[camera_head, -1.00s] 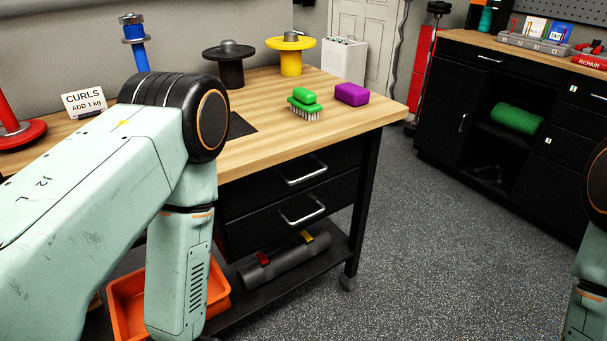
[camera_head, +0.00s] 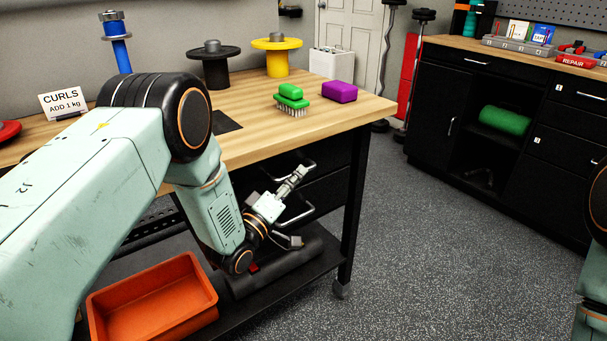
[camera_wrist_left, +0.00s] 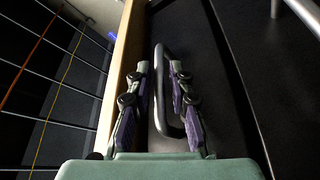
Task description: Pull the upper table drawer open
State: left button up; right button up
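The upper table drawer (camera_head: 333,155) is a black front under the wooden tabletop and looks flush with the table. Its silver bar handle (camera_head: 307,160) is partly hidden behind my left gripper (camera_head: 300,173). In the left wrist view, the handle (camera_wrist_left: 158,90) lies between the two fingers of my left gripper (camera_wrist_left: 159,72). Gaps show on both sides of the bar, so the fingers are open around it. My right gripper is not in view; only part of my right arm shows at the right edge.
The lower drawer's handle (camera_head: 308,212) is just below my left gripper. An orange bin (camera_head: 150,300) and a dark roll (camera_head: 270,272) lie on the lower shelf. A green brush (camera_head: 291,101) and purple block (camera_head: 340,91) stand on the tabletop (camera_head: 255,145). The floor to the right is clear.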

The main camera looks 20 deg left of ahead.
pick_arm(q)
jog(key=shift+b+x, duration=0.35)
jog(key=shift+x, duration=1.4)
grip_shut()
